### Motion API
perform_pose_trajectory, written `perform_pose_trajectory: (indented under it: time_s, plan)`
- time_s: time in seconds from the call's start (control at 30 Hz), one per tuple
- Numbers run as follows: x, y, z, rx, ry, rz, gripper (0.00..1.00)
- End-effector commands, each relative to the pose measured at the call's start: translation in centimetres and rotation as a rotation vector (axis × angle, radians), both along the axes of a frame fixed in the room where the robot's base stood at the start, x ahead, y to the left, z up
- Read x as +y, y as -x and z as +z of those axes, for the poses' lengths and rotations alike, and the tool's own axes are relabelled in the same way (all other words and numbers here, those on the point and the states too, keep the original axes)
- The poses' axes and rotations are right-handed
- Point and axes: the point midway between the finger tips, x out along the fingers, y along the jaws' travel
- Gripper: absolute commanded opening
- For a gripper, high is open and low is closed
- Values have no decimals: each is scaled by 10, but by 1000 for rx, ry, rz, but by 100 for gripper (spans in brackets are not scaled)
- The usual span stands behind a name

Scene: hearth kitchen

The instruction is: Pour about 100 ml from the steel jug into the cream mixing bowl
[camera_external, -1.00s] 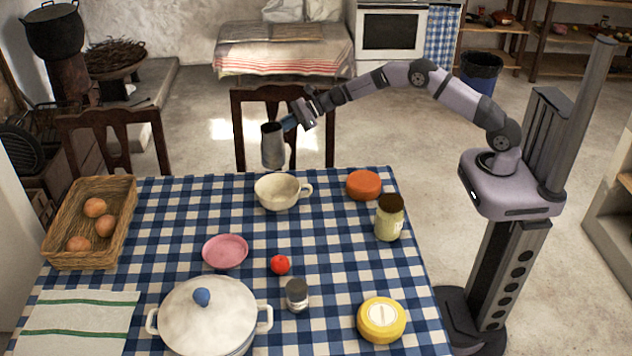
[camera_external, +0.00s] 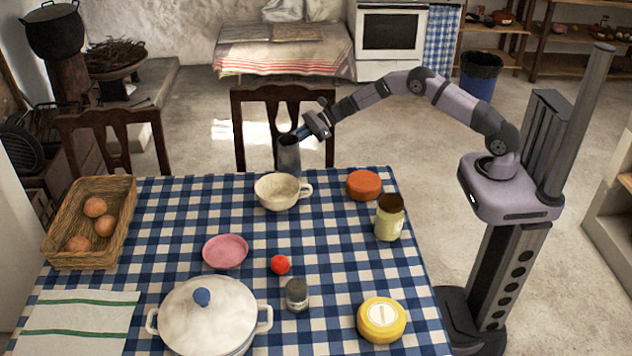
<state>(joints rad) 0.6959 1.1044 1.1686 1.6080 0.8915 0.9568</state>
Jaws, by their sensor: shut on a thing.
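The steel jug (camera_external: 289,157) is a grey cylinder, held nearly upright above the far edge of the table. My gripper (camera_external: 299,135) is shut on the steel jug from its right side, near the upper part. The cream mixing bowl (camera_external: 278,193) has a handle on its right and stands on the checked cloth near the far edge. The jug is just behind and above the bowl in the picture, and its lower end appears close to the bowl's far rim. I cannot tell the exact gap. The liquid inside the jug is hidden, and no stream shows.
An orange-red round container (camera_external: 363,186) and a jar (camera_external: 389,218) stand right of the bowl. A pink dish (camera_external: 225,251), a red tomato-like ball (camera_external: 280,265) and a white pot (camera_external: 208,318) are nearer. A basket (camera_external: 62,245) is left. A chair (camera_external: 240,125) stands behind the jug.

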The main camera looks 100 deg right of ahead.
Motion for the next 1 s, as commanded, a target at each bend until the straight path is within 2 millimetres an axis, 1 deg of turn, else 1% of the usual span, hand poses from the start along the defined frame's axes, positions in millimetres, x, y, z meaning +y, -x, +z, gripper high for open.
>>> perform_pose_trajectory:
  time_s: [0.03,0.37,0.43,0.93,1.0]
  plan:
    - [1,-1,5,-2,5,2,0]
    - [8,-2,19,35,123,11,0]
    - [11,-3,24,47,165,13,0]
    - [38,-12,37,140,479,15,0]
    - [42,-14,47,152,523,15,0]
